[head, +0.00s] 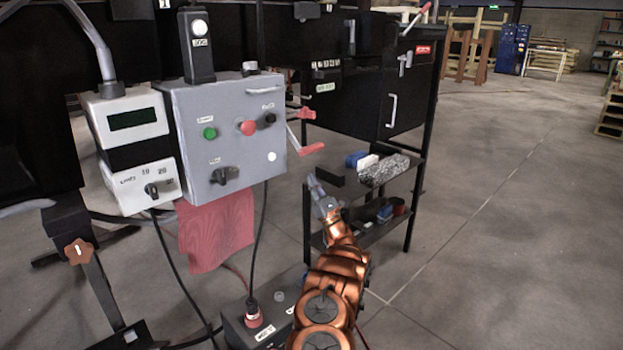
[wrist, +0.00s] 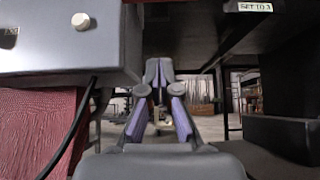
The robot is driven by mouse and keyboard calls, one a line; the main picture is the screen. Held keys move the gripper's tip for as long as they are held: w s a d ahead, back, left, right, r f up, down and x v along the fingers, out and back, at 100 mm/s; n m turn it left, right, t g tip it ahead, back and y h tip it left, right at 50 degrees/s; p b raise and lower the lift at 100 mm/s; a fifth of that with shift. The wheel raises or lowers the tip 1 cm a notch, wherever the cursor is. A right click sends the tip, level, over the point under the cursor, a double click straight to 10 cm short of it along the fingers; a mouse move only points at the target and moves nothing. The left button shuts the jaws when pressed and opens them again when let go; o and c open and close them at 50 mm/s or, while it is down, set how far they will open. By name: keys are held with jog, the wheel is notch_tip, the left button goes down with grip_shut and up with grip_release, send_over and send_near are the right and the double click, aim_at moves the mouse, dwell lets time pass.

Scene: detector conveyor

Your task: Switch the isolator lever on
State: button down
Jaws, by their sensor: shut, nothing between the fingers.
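A grey control box (head: 222,130) carries buttons and a rotary switch on its front. Two red-ended handles stick out at its right side, an upper one (head: 306,113) and a lower one (head: 312,148) on a bent metal arm. I cannot tell for certain which is the isolator lever. My gripper (head: 313,182) is below the lower red handle, apart from it. In the wrist view, my gripper (wrist: 158,72) is shut and empty, with its fingertips together.
A black cabinet (head: 370,95) with a shelf (head: 385,176) of small items stands behind my gripper. A red cloth (head: 215,232) hangs below the box. A display unit (head: 128,120) is at the left. Cables hang near the box. Open floor (head: 500,220) lies at the right.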

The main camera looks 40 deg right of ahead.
notch_tip(320, 180, up, 8)
jog(key=w+b, duration=0.2)
jog(key=b, duration=0.1)
dwell(1.0)
jog(key=shift+a, duration=0.1)
jog(key=shift+s+r, duration=0.1)
jog(key=shift+r, duration=0.1)
